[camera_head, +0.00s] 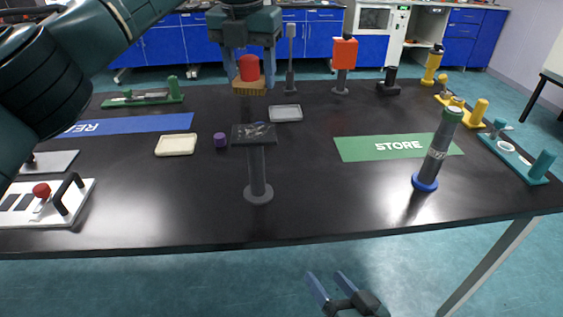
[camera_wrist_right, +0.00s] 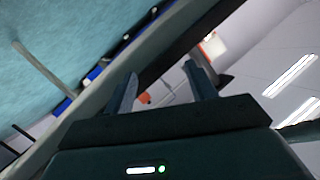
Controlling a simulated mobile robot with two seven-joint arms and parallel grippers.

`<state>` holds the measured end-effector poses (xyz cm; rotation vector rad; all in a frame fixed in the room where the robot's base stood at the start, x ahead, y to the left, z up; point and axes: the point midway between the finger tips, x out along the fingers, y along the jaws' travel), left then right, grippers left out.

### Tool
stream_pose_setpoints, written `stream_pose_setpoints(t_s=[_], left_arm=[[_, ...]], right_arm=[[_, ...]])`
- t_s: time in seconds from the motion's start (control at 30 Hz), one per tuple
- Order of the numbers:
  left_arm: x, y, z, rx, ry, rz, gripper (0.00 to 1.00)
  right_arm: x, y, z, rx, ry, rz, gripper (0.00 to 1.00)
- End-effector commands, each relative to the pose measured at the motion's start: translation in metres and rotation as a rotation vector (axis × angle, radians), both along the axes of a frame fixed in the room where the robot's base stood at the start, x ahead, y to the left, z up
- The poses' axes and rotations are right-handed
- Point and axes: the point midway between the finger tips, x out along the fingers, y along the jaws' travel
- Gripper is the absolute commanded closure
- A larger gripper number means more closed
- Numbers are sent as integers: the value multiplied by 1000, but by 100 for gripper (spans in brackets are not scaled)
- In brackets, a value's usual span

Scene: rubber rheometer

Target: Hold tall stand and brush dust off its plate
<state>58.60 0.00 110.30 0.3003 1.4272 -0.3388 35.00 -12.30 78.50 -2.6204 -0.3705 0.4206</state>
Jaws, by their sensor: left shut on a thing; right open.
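The tall stand (camera_head: 257,172) is a dark post on a round grey base, upright near the front middle of the table. Its flat dark plate (camera_head: 240,139) carries pale specks of dust (camera_head: 257,128). My left gripper (camera_head: 249,70) is shut on the red handle of a brush (camera_head: 249,88). The brush has tan bristles pointing down and appears above and behind the plate, apart from it. My right gripper (camera_head: 328,277) is low in front of the table edge, open and empty. Its two fingers also show in the right wrist view (camera_wrist_right: 160,88), with nothing between them.
A dark cylinder with a blue base (camera_head: 436,155) stands at right by the green STORE mat (camera_head: 352,150). A cream tray (camera_head: 176,145), a purple piece (camera_head: 220,140) and a grey tray (camera_head: 286,113) lie near the stand. The table (camera_head: 330,205) is clear in front.

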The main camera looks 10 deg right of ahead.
Motion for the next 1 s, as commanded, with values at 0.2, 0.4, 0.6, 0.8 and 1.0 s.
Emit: stream_pose_setpoints(t_s=[0.2, 0.4, 0.6, 0.8, 1.0], left_arm=[[0, 0, 0, 0, 0, 0, 64], [0, 0, 0, 0, 0, 0, 64], [0, 0, 0, 0, 0, 0, 64], [0, 0, 0, 0, 0, 0, 64], [0, 0, 0, 0, 0, 0, 64]], right_arm=[[43, 8, 45, 482, -44, -44, 44], [82, 18, 72, 986, 99, -35, 44], [124, 34, 89, 1497, 428, -35, 44], [157, 52, 112, 1920, 831, -67, 44], [173, 65, 133, 2163, 1148, -121, 44]])
